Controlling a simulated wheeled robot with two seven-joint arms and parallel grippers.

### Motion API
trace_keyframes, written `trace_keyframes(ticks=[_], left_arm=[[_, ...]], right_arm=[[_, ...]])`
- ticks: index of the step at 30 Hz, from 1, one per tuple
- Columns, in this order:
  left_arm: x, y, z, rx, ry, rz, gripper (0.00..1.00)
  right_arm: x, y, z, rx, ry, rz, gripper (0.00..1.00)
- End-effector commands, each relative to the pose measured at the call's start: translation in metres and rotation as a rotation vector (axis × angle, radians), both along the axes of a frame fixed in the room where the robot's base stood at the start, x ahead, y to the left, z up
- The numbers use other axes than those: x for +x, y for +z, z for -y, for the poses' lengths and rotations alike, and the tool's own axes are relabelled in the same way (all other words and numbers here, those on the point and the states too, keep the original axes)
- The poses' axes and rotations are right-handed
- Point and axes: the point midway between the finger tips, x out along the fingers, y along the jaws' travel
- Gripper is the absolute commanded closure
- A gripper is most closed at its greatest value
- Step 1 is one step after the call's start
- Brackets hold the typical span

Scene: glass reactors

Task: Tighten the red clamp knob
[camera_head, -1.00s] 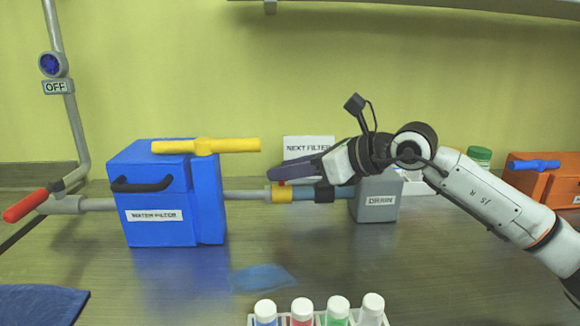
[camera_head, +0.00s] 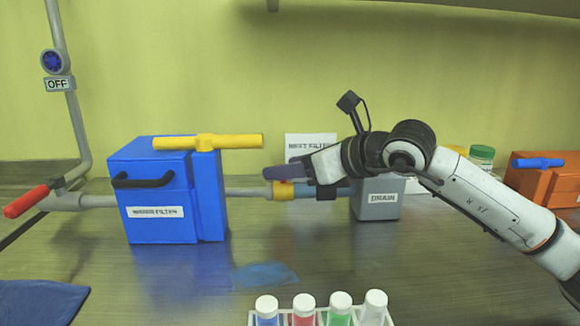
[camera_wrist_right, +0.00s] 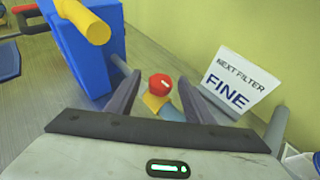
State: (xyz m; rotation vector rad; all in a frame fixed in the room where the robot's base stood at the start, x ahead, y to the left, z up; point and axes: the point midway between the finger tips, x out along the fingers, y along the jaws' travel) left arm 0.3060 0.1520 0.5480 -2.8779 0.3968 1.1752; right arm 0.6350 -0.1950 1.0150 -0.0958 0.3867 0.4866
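The red clamp knob (camera_wrist_right: 159,84) sits on the yellow clamp collar (camera_wrist_right: 154,104) of the pipe. In the head view the collar (camera_head: 283,191) lies between the blue water filter box and the drain, and the knob is mostly hidden by my fingers. My right gripper (camera_head: 285,172) is at the knob, reaching in from the right. In the right wrist view my right gripper (camera_wrist_right: 160,92) is open, one finger on each side of the knob, with visible gaps. My left gripper is not in view.
The blue water filter (camera_head: 158,222) with a yellow handle (camera_head: 228,142) stands left of the gripper. The grey drain box (camera_head: 376,207) and a "next filter" sign (camera_head: 311,142) are close by. Capped vials (camera_head: 303,304) stand at the front; an orange box (camera_head: 530,184) is at right.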

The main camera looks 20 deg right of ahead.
Motion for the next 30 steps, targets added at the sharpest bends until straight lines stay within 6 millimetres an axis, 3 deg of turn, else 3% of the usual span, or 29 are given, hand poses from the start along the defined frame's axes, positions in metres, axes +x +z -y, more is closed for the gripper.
trace_keyframes(ticks=[11,22,30], left_arm=[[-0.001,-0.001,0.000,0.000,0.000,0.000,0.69],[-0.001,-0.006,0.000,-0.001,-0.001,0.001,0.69],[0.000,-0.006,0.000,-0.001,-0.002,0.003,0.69]], right_arm=[[-0.007,0.004,0.006,0.000,-0.002,0.004,0.53],[-0.064,0.029,0.036,-0.003,-0.003,0.003,0.53],[-0.083,0.039,0.045,-0.001,-0.001,0.001,0.53]])
